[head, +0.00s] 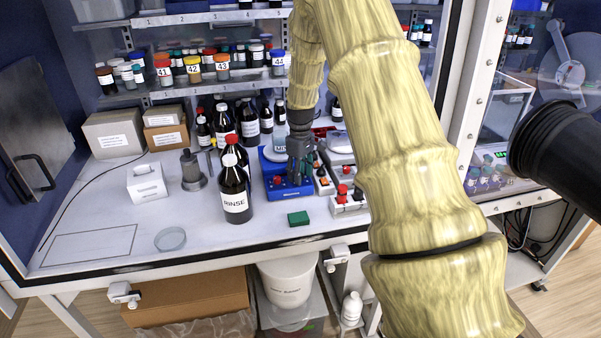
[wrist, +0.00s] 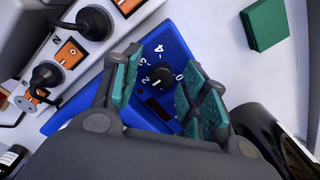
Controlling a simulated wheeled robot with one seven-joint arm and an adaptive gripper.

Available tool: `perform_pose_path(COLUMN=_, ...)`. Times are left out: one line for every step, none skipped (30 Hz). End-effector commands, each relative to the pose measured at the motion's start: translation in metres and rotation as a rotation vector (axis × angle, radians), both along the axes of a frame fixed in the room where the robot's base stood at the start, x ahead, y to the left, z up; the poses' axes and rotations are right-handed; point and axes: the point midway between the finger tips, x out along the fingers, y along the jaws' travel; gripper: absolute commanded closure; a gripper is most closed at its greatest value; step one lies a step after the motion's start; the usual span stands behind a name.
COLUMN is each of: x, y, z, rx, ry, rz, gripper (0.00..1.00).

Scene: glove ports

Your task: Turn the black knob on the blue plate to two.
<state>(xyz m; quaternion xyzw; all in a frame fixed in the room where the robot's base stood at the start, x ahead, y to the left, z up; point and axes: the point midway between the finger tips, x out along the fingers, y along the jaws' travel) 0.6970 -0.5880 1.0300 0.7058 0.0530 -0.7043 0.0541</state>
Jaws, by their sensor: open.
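The blue plate (head: 283,191) stands on the white bench, below my gripper (head: 299,160). In the wrist view the plate (wrist: 178,40) carries a small round black knob (wrist: 159,78) with white dial marks around it, among them a 4, a 2 and a 0. The knob's exact pointer direction is too small to tell. My gripper (wrist: 163,82) is open, with its teal-padded fingers on either side of the knob in the picture. Whether the pads touch it I cannot tell. In the head view my gripper hides the knob.
A brown RINSE bottle (head: 235,190) stands left of the plate. A green block (head: 298,218) lies in front of it. A white strip with orange switches and black plugs (wrist: 70,55) runs alongside. More bottles and shelves stand behind. The front left bench is mostly clear.

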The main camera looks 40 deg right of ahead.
Motion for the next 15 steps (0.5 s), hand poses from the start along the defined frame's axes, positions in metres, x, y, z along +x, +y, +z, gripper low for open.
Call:
perform_pose_path(x=0.0, y=0.0, z=0.0, rx=0.0, ry=0.0, rz=0.0, gripper=0.56)
perform_pose_path(x=0.0, y=0.0, z=0.0, rx=0.001, ry=0.0, rz=0.0, gripper=0.56)
perform_pose_path(x=0.0, y=0.0, z=0.001, rx=0.001, ry=0.0, rz=0.0, gripper=0.56)
perform_pose_path(x=0.0, y=0.0, z=0.002, rx=0.001, ry=0.0, rz=0.0, gripper=0.56)
perform_pose_path(x=0.0, y=0.0, z=0.004, rx=0.001, ry=0.0, rz=0.0, gripper=0.56)
perform_pose_path(x=0.0, y=0.0, z=0.008, rx=0.0, ry=0.0, rz=0.0, gripper=0.56)
perform_pose_path(x=0.0, y=0.0, z=0.011, rx=0.0, ry=0.0, rz=0.0, gripper=0.56)
perform_pose_path(x=0.0, y=0.0, z=0.015, rx=0.0, ry=-0.001, rz=0.0, gripper=0.56)
perform_pose_path(x=0.0, y=0.0, z=0.021, rx=0.0, ry=-0.001, rz=0.0, gripper=0.56)
perform_pose_path(x=0.0, y=0.0, z=0.026, rx=0.0, ry=-0.001, rz=-0.001, gripper=0.56)
perform_pose_path(x=0.0, y=0.0, z=0.031, rx=0.0, ry=-0.002, rz=-0.001, gripper=0.56)
perform_pose_path(x=0.0, y=0.0, z=0.038, rx=0.0, ry=-0.002, rz=-0.001, gripper=0.56)
perform_pose_path(x=0.0, y=0.0, z=0.044, rx=0.0, ry=-0.002, rz=-0.001, gripper=0.56)
perform_pose_path(x=0.0, y=-0.001, z=0.049, rx=0.0, ry=-0.002, rz=0.0, gripper=0.56)
perform_pose_path(x=0.0, y=-0.001, z=0.057, rx=-0.001, ry=-0.002, rz=0.0, gripper=0.56)
